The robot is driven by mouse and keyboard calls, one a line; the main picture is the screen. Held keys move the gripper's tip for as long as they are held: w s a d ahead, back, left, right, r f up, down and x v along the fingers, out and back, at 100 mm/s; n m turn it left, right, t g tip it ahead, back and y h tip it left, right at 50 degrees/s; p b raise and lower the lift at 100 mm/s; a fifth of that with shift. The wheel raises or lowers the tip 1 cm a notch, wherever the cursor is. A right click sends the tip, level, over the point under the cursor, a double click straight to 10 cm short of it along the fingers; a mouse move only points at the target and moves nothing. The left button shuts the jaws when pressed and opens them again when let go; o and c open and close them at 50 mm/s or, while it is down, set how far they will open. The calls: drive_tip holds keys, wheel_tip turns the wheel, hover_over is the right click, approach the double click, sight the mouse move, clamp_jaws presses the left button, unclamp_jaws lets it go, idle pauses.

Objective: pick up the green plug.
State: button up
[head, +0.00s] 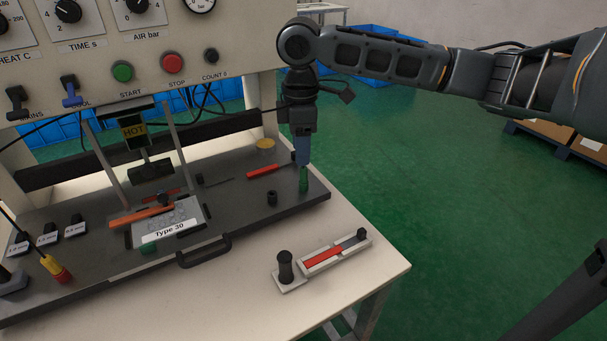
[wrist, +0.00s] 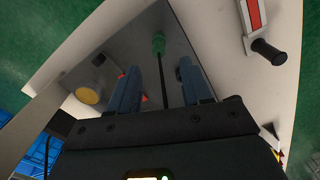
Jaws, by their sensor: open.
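The green plug (head: 303,181) stands upright near the right end of the dark machine bed (head: 312,199). In the wrist view, the green plug (wrist: 158,43) shows beyond the fingertips, roughly midway between the two blue fingers. My gripper (head: 302,161) points down just above the plug in the head view. It is open, with nothing seen held between its fingers (wrist: 159,67). Whether the fingertips reach down beside the plug's top is hard to tell.
A small black knob (head: 272,198) and a red strip (head: 263,171) lie left of the plug. A yellow disc (head: 265,144) is behind. A tray with a red bar (head: 323,258) and a black post (head: 286,266) sit in front.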

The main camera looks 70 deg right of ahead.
sight(303, 168)
drive_tip(key=shift+s+d+f+p, duration=0.1)
drive_tip(key=shift+f+p, duration=0.15)
drive_tip(key=shift+f, duration=1.5)
drive_tip(key=shift+s+d+f+p, duration=0.1)
drive_tip(key=shift+f+p, duration=0.15)
drive_tip(key=shift+f, duration=1.45)
clamp_jaws()
